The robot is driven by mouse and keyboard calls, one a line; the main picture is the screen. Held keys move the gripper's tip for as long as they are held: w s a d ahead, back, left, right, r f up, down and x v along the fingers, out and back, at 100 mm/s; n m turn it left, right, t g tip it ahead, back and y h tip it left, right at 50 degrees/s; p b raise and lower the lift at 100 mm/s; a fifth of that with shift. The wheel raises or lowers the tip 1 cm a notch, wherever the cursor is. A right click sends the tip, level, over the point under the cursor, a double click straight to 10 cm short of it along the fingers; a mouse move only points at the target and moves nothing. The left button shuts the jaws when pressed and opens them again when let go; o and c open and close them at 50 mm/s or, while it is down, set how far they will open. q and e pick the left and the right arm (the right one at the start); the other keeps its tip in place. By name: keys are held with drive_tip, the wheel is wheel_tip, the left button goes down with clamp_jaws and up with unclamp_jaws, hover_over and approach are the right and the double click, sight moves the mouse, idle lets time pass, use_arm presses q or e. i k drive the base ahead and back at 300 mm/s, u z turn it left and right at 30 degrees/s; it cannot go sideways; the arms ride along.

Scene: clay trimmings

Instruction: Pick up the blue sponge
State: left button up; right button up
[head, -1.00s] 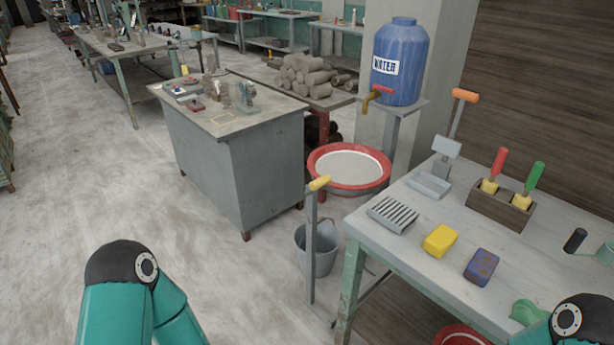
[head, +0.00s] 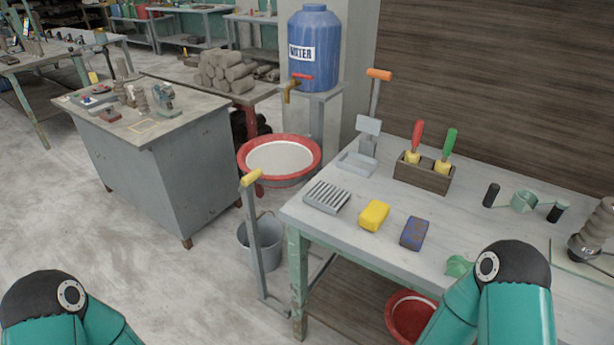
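The blue sponge (head: 414,233) lies flat on the grey table (head: 337,237) at the right, with brownish patches on its top. A yellow sponge (head: 374,216) lies just to its left, apart from it. My two teal arms show at the bottom of the head view, one at the left and one at the right in front of the table. Neither gripper's fingers are in the picture, so their state is hidden. Nothing touches the blue sponge.
A ridged grey dish (head: 327,197) and a wooden holder with red and green handled tools (head: 424,174) stand near the sponges. A small green item (head: 458,265) lies close to my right arm. A yellow-topped lever (head: 255,225) stands before the table's left edge.

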sight(413, 237)
drive_tip(key=z, duration=1.1)
drive_tip(key=i, duration=0.15)
drive_tip(key=u, duration=2.55)
drive_tip(key=k, duration=1.15)
drive_tip(key=z, duration=1.15)
drive_tip(key=i, duration=1)
drive_tip(key=u, duration=0.05)
